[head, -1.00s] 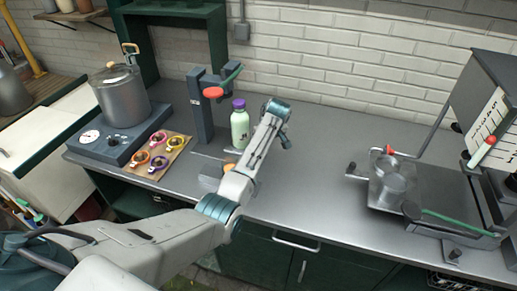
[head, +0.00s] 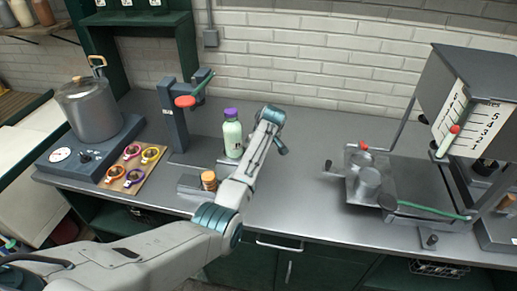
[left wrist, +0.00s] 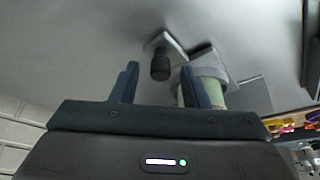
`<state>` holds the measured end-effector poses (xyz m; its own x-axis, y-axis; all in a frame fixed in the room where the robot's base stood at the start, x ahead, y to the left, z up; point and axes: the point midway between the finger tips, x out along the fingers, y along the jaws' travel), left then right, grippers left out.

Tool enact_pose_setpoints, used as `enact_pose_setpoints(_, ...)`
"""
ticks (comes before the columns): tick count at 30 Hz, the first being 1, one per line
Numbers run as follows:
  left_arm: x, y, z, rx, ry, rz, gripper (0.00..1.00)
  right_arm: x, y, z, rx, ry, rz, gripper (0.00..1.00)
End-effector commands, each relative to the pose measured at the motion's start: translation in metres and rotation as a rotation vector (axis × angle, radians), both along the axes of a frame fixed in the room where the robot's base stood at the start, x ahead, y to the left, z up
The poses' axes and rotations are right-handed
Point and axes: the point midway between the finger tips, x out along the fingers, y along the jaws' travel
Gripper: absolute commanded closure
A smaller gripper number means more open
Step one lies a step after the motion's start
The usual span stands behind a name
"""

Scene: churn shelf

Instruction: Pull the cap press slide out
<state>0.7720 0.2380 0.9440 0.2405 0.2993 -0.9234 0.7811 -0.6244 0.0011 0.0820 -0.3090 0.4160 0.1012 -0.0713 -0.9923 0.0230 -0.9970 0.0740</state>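The cap press (head: 177,122) is a dark blue-grey post with a red knob and green lever. At its foot, a grey slide plate (head: 190,185) carries an orange-topped upright knob (head: 208,181). A pale green bottle (head: 232,138) with a purple cap stands right of the press. My left arm reaches in front of the counter; its gripper is not clear in the head view. In the left wrist view my left gripper (left wrist: 159,69) is open and empty. A dark knob (left wrist: 160,66) shows beyond its fingers, apparently the slide's, beside the partly hidden bottle (left wrist: 203,84). My right gripper is not in view.
A board with several coloured rings (head: 150,168) and a base with a metal pot (head: 92,110) lie left of the press. A metal station with a red-knobbed lever (head: 385,205) stands at right. The counter middle (head: 290,190) is clear.

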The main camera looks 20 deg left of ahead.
Motion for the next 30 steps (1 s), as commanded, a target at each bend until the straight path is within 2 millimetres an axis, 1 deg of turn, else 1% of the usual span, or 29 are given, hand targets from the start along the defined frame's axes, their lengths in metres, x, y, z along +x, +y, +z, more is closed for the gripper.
enact_pose_setpoints(6,0.0,0.0,0.0,-0.001,0.001,0.0,0.59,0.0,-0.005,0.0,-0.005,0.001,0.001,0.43)
enact_pose_setpoints(10,-0.002,-0.004,0.008,-0.001,-0.001,-0.001,0.59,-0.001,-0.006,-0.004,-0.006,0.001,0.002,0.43)
enact_pose_setpoints(14,-0.007,-0.011,0.027,-0.002,-0.004,-0.001,0.59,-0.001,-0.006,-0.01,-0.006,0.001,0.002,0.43)
enact_pose_setpoints(18,-0.014,-0.02,0.054,-0.002,-0.005,-0.001,0.59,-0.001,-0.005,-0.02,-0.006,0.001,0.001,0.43)
enact_pose_setpoints(22,-0.02,-0.026,0.076,-0.001,-0.004,-0.001,0.59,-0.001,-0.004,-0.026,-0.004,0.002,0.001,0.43)
enact_pose_setpoints(27,-0.025,-0.032,0.094,-0.001,-0.001,0.0,0.59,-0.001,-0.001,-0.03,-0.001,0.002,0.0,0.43)
enact_pose_setpoints(30,-0.026,-0.033,0.099,0.001,-0.001,0.0,0.59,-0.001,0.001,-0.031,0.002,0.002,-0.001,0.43)
